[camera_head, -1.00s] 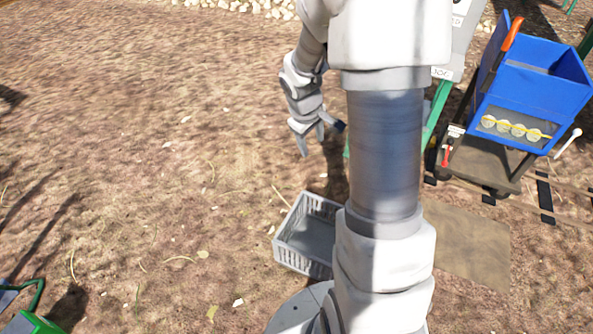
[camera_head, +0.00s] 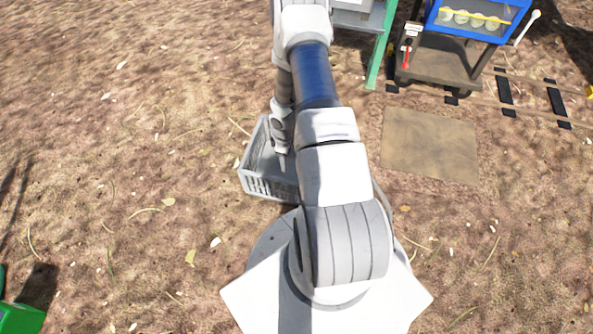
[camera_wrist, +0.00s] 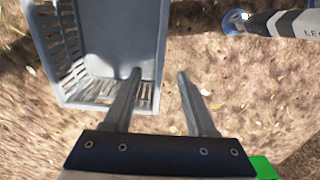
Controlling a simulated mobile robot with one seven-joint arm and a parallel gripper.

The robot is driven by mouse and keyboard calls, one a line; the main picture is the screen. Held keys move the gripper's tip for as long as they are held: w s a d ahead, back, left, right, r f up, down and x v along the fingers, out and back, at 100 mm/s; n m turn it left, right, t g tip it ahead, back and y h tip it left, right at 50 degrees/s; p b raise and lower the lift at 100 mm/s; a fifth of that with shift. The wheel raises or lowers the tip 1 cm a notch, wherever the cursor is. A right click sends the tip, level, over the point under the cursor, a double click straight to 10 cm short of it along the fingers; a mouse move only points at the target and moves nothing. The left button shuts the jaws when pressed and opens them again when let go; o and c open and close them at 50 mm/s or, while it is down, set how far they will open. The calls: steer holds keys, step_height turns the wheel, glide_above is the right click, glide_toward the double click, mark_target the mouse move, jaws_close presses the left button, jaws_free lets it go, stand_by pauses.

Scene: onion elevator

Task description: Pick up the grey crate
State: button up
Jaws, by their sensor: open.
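The grey crate (camera_head: 256,178) is an empty, open-topped box with slotted walls, standing on the ground beside my base in the head view. My arm hides its right part. In the wrist view the crate (camera_wrist: 112,35) fills the upper left. My gripper (camera_wrist: 159,74) is open, its two fingers apart. In that view one finger overlaps the crate's inside and the other lies past its right wall, so the wall's line runs between them. Whether the fingers touch the wall, I cannot tell. In the head view my gripper (camera_head: 281,148) is over the crate, its fingertips hardly visible.
A cart with a blue bin (camera_head: 474,17) stands on rails at the upper right. A flat brown plate (camera_head: 430,144) lies right of my arm. A green object (camera_head: 20,315) is at the lower left. The dirt left of the crate is mostly clear.

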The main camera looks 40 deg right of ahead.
mark_target(287, 180)
step_height(287, 180, down, 12)
steer(key=b, duration=0.4)
step_height(287, 180, down, 5)
steer(key=b, duration=0.3)
steer(key=shift+s+a+f, duration=0.1)
steer(key=shift+f, duration=0.05)
jaws_close()
stand_by(1.0)
steer(key=shift+r, duration=0.2)
